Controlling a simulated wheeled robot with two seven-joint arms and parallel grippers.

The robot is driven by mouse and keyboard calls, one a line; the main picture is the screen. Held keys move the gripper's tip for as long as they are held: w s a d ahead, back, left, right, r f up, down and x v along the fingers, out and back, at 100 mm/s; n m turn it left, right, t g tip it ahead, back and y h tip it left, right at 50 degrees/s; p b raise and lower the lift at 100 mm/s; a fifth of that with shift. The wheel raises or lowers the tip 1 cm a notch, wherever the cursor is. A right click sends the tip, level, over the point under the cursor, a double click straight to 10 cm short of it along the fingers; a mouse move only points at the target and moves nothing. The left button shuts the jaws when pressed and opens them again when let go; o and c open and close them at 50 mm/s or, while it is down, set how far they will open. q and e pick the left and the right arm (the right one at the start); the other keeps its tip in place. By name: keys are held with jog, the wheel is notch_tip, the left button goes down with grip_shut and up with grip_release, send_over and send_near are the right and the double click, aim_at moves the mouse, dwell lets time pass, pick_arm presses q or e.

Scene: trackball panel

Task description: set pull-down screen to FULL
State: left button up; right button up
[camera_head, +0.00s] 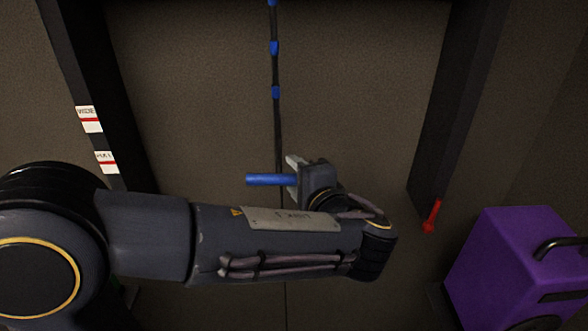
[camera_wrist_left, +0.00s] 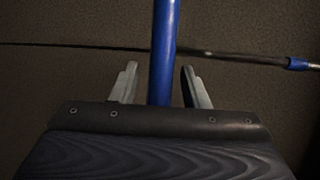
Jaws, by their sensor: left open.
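A blue bar handle (camera_head: 268,180) is at the lower end of a dark cord (camera_head: 277,125) that has blue bands on it. My left gripper (camera_head: 292,172) is at the right end of the handle in the head view. In the left wrist view, the blue bar (camera_wrist_left: 163,45) runs between the two fingers of my open left gripper (camera_wrist_left: 159,70), with gaps visible on both sides. The left post carries a white-and-red label reading WIDE (camera_head: 87,115) and a lower label (camera_head: 106,160) too small to read surely. I cannot make out the screen itself. My right gripper is out of view.
Dark posts stand at the left (camera_head: 85,60) and right (camera_head: 450,100) of a brown surface. A red handle (camera_head: 432,216) is low by the right post. A purple case (camera_head: 500,260) with a dark handle stands at the lower right. My left arm covers the lower middle.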

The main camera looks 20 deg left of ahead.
pick_arm(q)
jog(key=shift+w+a, duration=0.25)
jog(key=shift+w, duration=0.05)
jog(key=shift+a+f, duration=0.1)
jog(key=shift+a, duration=0.1)
jog(key=shift+c, duration=0.2)
grip_shut()
jog(key=shift+f, duration=0.1)
